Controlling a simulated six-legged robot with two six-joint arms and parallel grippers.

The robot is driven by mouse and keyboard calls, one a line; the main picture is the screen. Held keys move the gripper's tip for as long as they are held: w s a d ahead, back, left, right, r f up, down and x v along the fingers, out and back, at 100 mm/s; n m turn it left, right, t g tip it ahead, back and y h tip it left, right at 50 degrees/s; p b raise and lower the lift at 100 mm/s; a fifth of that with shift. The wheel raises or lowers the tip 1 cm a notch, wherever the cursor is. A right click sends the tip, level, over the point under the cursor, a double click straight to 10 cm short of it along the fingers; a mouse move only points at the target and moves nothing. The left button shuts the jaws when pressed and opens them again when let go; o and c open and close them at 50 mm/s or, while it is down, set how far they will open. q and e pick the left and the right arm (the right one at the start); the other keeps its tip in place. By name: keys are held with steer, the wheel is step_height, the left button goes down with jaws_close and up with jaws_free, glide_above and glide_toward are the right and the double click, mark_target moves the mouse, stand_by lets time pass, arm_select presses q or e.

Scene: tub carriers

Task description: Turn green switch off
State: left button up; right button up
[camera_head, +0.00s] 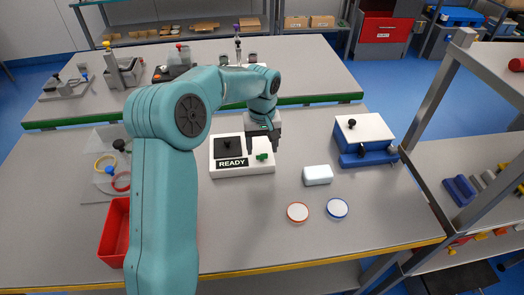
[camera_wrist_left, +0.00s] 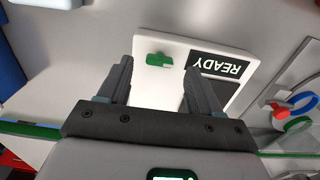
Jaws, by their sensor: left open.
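The green switch (camera_head: 262,157) is a small knob on a white panel box (camera_head: 245,171) with a black READY label (camera_head: 232,163), on the table. In the left wrist view the green switch (camera_wrist_left: 159,59) sits beyond my fingertips, between their lines. My left gripper (camera_head: 263,147) is over the right part of the box, close to the switch. Its two dark fingers (camera_wrist_left: 160,75) are apart with nothing between them. I cannot tell whether a finger touches the switch. My right gripper is not in view.
A white block (camera_head: 318,175) and two round lids, one red-rimmed (camera_head: 298,212) and one blue-rimmed (camera_head: 337,208), lie right of the box. A blue box with a white top (camera_head: 365,129) stands further right. A red bin (camera_head: 113,233) is at the left.

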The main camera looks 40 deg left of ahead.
mark_target(262, 154)
arm_select(q)
step_height(262, 154, down, 2)
steer(key=shift+a+f, duration=0.1)
steer(key=shift+f, duration=0.05)
steer(key=shift+w+f, duration=0.1)
steer(key=shift+f, duration=0.35)
steer(key=shift+r, duration=0.1)
steer(key=c, duration=1)
steer(key=shift+c, duration=0.2)
